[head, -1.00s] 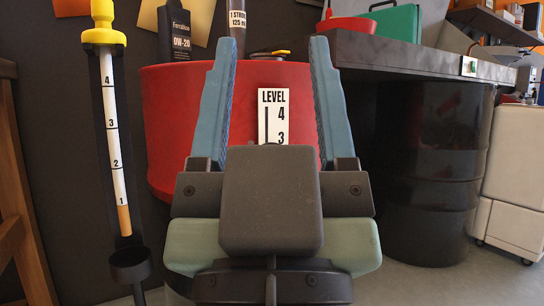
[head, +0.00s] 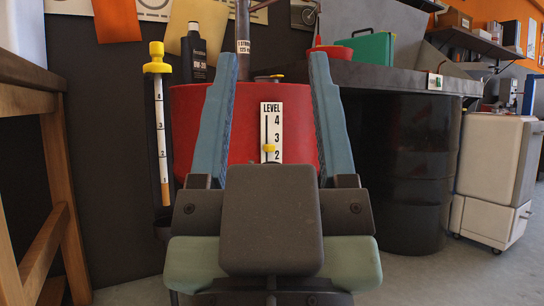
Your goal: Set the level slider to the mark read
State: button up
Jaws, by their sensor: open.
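The white LEVEL plate (head: 273,113) is on the front of the red drum (head: 205,125), with 4, 3 and 2 showing; its lower end is hidden behind my gripper. The yellow slider knob (head: 269,148) sits on its slot between 3 and 2. At left, the yellow-capped gauge (head: 161,120) stands upright, its white strip numbered, and its amber part (head: 165,193) reaches up to about the lowest mark, 1. My gripper (head: 274,62) is open and empty, its blue fingers appearing either side of the plate. I see no contact with the knob.
A wooden bench (head: 50,150) stands at the left. A dark counter (head: 400,80) over a black drum (head: 400,170) is at the right, with a white cabinet (head: 495,160) beyond. A dark bottle (head: 194,52) stands behind the red drum. Grey floor is clear at lower right.

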aim_at(270, 148)
jog(key=i+l, duration=0.2)
jog(key=i, duration=0.15)
jog(key=i+l+z, duration=0.1)
jog(key=i+l, duration=0.35)
jog(key=i, duration=0.25)
